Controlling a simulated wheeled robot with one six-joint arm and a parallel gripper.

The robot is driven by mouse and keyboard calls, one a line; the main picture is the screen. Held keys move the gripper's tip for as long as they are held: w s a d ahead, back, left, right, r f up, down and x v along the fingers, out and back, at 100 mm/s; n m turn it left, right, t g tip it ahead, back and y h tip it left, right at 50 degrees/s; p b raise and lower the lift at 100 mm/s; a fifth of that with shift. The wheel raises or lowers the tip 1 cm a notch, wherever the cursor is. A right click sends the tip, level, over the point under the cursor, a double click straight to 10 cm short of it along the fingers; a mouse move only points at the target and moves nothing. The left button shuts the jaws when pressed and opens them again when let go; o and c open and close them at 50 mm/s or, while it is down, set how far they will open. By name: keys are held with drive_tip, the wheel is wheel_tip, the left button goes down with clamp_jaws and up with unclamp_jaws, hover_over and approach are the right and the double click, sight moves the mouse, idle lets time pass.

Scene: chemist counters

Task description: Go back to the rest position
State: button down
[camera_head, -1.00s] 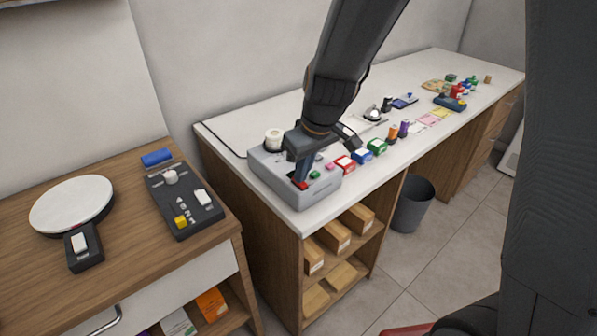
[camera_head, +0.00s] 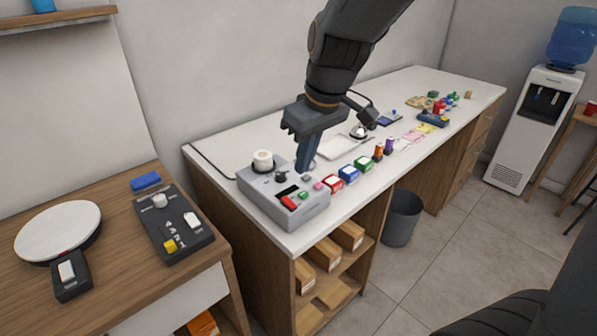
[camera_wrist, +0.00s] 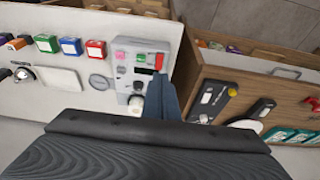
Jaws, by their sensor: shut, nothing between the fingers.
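My gripper (camera_head: 303,168) is shut and empty. Its fingers point down, above the back right part of the grey device (camera_head: 316,209), apart from it as far as I can tell. The device has a red switch, small green and pink buttons, a dark knob and a white roll on top. In the wrist view my gripper's fingers (camera_wrist: 160,78) show in the middle, with the grey device (camera_wrist: 128,62) just left of them.
Small red (camera_head: 332,183), blue (camera_head: 348,174) and green (camera_head: 363,163) boxes line the counter's front edge. A bell (camera_head: 359,131) stands behind them. On the wooden table (camera_head: 125,208) lie a black control box (camera_head: 172,229) and a round white plate (camera_head: 58,232). A grey bin (camera_head: 402,218) stands on the floor.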

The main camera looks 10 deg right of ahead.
drive_tip(key=shift+s+d+r, duration=0.15)
drive_tip(key=shift+s+r, duration=0.1)
drive_tip(key=shift+r, duration=0.3)
drive_tip(key=s+d+f+m+g+h, duration=0.1)
drive_tip(key=s+d+f+m+h, duration=0.1)
drive_tip(key=s+d+f+m, duration=0.4)
drive_tip(key=s+d+f, duration=0.3)
drive_tip(key=d+f, duration=0.1)
drive_tip(key=f, duration=0.1)
drive_tip(key=shift+s+f+m, duration=0.15)
drive_tip(key=shift+f+m, duration=0.15)
drive_tip(key=shift+m, duration=0.1)
drive_tip(key=c, duration=2.5)
unclamp_jaws()
